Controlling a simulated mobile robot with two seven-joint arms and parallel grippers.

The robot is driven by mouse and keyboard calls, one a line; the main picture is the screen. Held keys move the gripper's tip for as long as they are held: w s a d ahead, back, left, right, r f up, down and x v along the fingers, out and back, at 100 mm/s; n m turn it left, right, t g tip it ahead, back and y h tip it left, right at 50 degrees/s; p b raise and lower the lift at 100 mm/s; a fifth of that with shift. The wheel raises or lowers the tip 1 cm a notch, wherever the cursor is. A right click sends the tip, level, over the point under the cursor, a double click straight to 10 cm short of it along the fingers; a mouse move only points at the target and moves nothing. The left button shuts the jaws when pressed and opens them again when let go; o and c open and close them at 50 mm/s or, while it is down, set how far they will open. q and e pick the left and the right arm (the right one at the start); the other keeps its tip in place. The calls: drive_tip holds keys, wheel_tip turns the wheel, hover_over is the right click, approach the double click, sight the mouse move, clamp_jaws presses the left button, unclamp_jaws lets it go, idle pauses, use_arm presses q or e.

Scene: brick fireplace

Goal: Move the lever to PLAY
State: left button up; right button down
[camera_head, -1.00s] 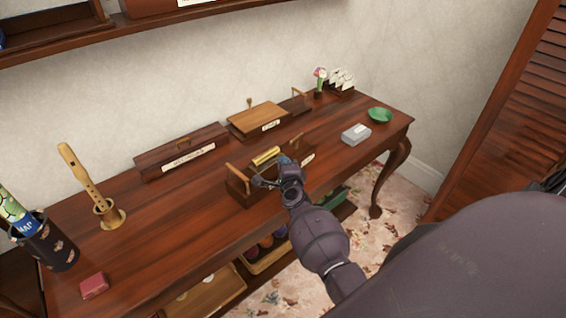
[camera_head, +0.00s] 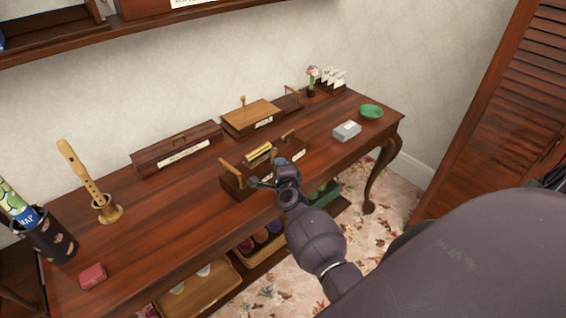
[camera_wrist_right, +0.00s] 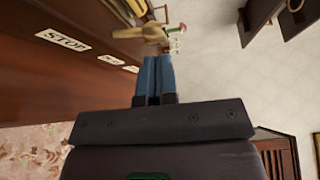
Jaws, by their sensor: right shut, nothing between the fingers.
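A dark wooden box with a brass cylinder (camera_head: 259,152) stands near the front edge of the desk. A STOP label (camera_wrist_right: 62,41) and smaller, unreadable labels lie along the wood at left. A light wooden piece (camera_wrist_right: 140,32) shows beyond the fingertips; I cannot tell whether they touch it. My left gripper is out of view.
Behind the box are a long labelled box (camera_head: 178,150) and a lighter-topped box (camera_head: 252,117). A grey box (camera_head: 347,130) and green dish (camera_head: 371,111) sit at right. A recorder on a brass stand (camera_head: 105,210) is at left. Bare desk lies between.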

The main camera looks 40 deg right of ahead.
use_arm(q)
drive_tip(key=p, duration=0.1)
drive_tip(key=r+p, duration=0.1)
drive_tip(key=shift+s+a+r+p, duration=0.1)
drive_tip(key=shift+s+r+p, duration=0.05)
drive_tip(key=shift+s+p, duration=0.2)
use_arm(e)
drive_tip(key=r+v, duration=0.1)
drive_tip(key=v, duration=0.8)
drive_tip(key=shift+s, duration=0.2)
